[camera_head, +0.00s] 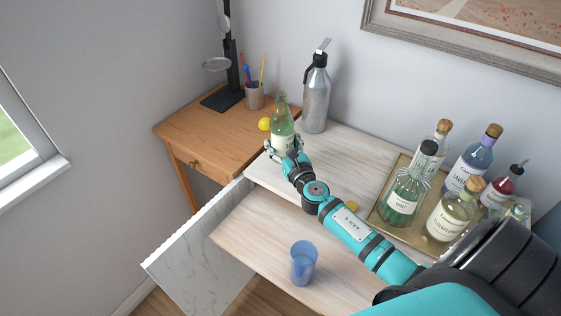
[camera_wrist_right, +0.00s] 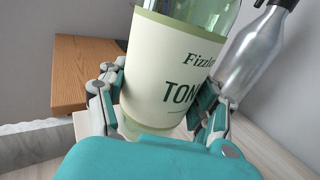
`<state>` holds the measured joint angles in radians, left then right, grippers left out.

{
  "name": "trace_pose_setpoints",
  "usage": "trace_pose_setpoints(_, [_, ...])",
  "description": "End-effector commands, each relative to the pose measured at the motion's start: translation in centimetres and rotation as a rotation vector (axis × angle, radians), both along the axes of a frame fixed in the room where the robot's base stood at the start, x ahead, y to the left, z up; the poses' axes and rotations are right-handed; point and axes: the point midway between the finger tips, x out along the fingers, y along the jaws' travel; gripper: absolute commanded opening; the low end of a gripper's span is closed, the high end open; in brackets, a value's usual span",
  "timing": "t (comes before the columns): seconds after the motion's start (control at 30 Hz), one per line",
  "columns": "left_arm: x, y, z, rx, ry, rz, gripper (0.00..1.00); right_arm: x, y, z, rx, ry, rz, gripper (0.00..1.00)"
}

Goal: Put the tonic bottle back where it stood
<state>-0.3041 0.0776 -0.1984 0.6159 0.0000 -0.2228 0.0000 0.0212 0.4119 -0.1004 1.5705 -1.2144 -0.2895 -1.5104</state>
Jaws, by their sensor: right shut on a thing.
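The tonic bottle (camera_head: 282,132) is pale green glass with a cream label. In the right wrist view its label (camera_wrist_right: 168,75) reads "Fizzle" and "TON", the rest being cut off by the curve. My right gripper (camera_head: 283,148) is shut around the lower part of the bottle, with a finger on each side; it also shows in the wrist view (camera_wrist_right: 160,105). The bottle is near upright at the left end of the raised pale wood shelf (camera_head: 335,160). I cannot tell whether its base touches the shelf. My left gripper is not in view.
A silver siphon (camera_head: 316,100) stands close behind and right of the bottle. A brown side table (camera_head: 190,130) with a yellow ball (camera_head: 264,124) and pencil cup (camera_head: 254,97) is at left. A tray (camera_head: 382,200) of several bottles is at right. A blue cup (camera_head: 303,262) stands on the lower board.

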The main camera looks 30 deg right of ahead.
Motion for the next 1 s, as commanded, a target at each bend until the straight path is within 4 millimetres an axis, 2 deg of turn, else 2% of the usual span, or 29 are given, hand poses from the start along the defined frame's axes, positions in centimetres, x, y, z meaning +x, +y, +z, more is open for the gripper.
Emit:
trace_pose_setpoints(0.03, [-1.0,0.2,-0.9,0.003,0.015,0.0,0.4,0.1,-0.1,-0.9,0.001,-0.004,-0.002,0.07])
trace_pose_setpoints(0.17, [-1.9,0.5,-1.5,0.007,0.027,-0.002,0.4,0.1,0.0,-1.7,0.0,-0.006,0.0,0.07])
trace_pose_setpoints(0.27, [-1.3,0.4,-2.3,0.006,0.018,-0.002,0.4,0.1,-0.1,-2.9,-0.001,-0.005,-0.002,0.07])
trace_pose_setpoints(0.43, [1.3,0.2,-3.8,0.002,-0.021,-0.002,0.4,0.1,0.0,-5.1,-0.001,-0.005,0.0,0.07])
trace_pose_setpoints(0.6, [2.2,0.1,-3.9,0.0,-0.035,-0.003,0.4,0.1,-0.1,-5.3,-0.001,-0.006,0.0,0.07])
trace_pose_setpoints(0.87, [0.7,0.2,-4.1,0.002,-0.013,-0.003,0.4,0.1,0.0,-5.5,-0.001,-0.006,0.0,0.07])
trace_pose_setpoints(0.9, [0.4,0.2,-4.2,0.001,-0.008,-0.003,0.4,0.0,0.0,-5.8,0.0,-0.001,0.0,0.66])
trace_pose_setpoints(1.0, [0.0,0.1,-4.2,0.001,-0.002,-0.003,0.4,0.0,0.0,-5.7,0.0,-0.001,0.0,0.79])
